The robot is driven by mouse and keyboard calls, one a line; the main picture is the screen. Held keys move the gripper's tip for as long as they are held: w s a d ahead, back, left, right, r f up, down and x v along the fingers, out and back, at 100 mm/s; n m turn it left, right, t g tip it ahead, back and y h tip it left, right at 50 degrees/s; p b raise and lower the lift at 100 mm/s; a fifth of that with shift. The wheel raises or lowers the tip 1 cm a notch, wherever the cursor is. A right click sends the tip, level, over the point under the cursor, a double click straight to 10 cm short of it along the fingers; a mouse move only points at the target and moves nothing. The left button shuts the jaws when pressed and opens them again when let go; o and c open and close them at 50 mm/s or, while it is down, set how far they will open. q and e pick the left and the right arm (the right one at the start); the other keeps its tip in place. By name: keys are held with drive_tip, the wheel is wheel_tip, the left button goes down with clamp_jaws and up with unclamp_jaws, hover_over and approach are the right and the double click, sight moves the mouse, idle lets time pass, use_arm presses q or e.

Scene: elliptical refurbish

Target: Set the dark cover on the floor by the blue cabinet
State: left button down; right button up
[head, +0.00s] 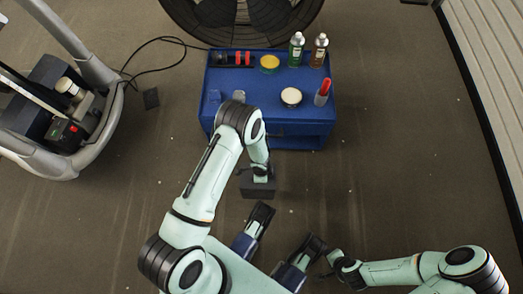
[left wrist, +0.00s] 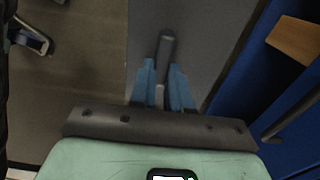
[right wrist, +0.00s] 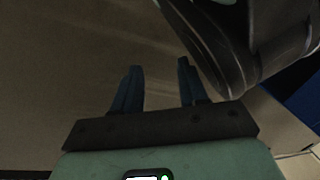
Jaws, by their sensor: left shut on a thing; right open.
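The dark cover (head: 257,192) is a flat dark grey piece in front of the blue cabinet (head: 285,130), partly hidden under my left gripper (head: 262,178). In the left wrist view the cover (left wrist: 205,35) is a grey panel with a short dark bar handle (left wrist: 166,45). My left gripper's blue fingers (left wrist: 163,90) are shut on that handle. I cannot tell whether the cover touches the floor. The cabinet also shows at the right of the left wrist view (left wrist: 240,75). My right gripper (right wrist: 155,85) is open and empty, low in the head view (head: 333,264).
On the cabinet top stand a green bottle (head: 296,50), a brown bottle (head: 319,50), a red-capped container (head: 323,92), a yellow tin (head: 269,63) and a pale round tin (head: 291,96). A large fan (head: 240,15) is behind. A wheeled machine (head: 70,110) stands left. Floor right is clear.

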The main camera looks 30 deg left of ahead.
use_arm(q)
drive_tip(key=shift+f+b, duration=0.5)
drive_tip(key=shift+f, duration=1.8)
use_arm(e)
drive_tip(key=shift+s+d+f+g, duration=0.1)
drive_tip(key=shift+s+f+g, duration=0.1)
drive_tip(key=shift+s+f, duration=0.3)
drive_tip(key=shift+s+d+f+g, duration=0.1)
drive_tip(key=shift+s+f+g, duration=0.15)
drive_tip(key=shift+s, duration=0.4)
use_arm(q)
drive_tip(key=shift+f, duration=0.1)
drive_tip(key=c, duration=1.1)
unclamp_jaws()
